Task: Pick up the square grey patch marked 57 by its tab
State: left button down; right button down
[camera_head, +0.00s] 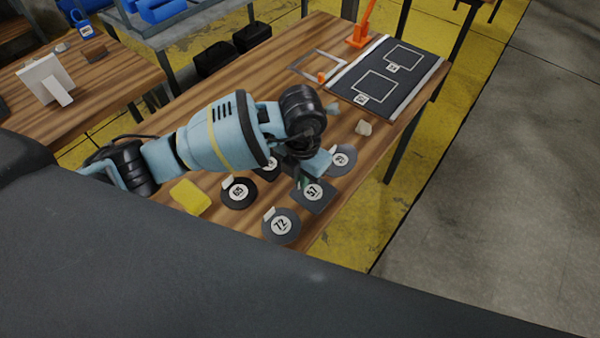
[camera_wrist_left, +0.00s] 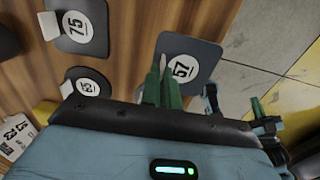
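The square dark grey patch marked 57 (camera_head: 318,203) lies on the wooden table near its edge. It also shows in the left wrist view (camera_wrist_left: 203,62). Its pale tab (camera_wrist_left: 162,61) appears as a narrow strip between the tips of my left gripper (camera_wrist_left: 162,82). The green fingers are close together around the tab; whether they press on it is unclear. In the head view my left gripper (camera_head: 306,180) is over the patch's far side and its fingers are mostly hidden. At the right of the left wrist view, a green-tipped piece (camera_wrist_left: 258,108) may be my right gripper.
Nearby lie the round patch marked 72 (camera_head: 281,238), a dark round patch (camera_head: 238,203) and a round grey patch (camera_head: 343,171). The left wrist view shows a square patch marked 75 (camera_wrist_left: 97,42). A yellow block (camera_head: 190,197) and a dark panel (camera_head: 385,75) are on the table.

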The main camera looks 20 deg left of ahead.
pick_arm(q)
jog(key=s+d+r, duration=0.1)
jog(key=s+d, duration=0.5)
jog(key=s, duration=0.6)
jog(key=shift+d+r, duration=0.15)
jog(key=shift+d, duration=0.25)
